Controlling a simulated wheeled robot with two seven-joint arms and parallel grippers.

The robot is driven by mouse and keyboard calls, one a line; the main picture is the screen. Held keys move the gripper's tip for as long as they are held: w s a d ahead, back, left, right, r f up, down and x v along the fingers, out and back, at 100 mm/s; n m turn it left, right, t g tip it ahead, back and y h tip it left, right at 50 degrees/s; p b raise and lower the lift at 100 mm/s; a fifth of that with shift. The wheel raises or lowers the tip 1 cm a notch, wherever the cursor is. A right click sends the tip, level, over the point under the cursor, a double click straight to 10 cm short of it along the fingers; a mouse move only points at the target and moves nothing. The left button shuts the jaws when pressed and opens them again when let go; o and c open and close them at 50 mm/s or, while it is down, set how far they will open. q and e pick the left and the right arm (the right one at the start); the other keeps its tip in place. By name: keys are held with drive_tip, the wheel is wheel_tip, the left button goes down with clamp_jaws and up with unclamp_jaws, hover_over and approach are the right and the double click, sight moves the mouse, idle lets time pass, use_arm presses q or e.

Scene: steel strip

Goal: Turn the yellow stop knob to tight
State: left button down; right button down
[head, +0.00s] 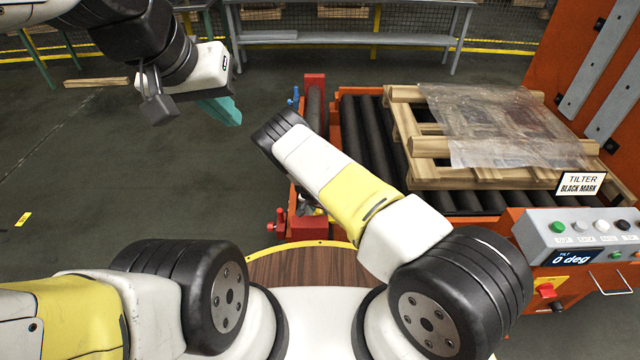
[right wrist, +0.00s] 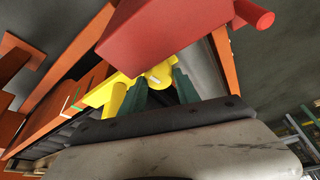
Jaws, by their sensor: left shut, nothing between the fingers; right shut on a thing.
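The yellow stop knob (right wrist: 158,73) shows in the right wrist view, just below a red block. My right gripper (right wrist: 161,84) has its dark green fingers on either side of the knob and is shut on it. A yellow bracket or arm (right wrist: 113,98) lies left of the knob. Any tight mark or pointer is too small to read. In the head view my right arm hides the knob and most of the right gripper. My left gripper (head: 222,110), with teal fingers, is shut and empty in the air at upper left, well away from the conveyor.
An orange roller conveyor (head: 362,130) carries a wooden pallet (head: 480,172) with clear film. A red block (right wrist: 170,35) sits close above the right fingers. A tilter panel (head: 570,235) reading 0 deg stands at right. The floor at left is mostly clear.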

idle(0.3)
drive_tip(key=c, duration=0.9)
unclamp_jaws()
drive_tip(key=v, duration=0.7)
drive_tip(key=shift+s+r, duration=0.15)
drive_tip(key=shift+r, duration=0.2)
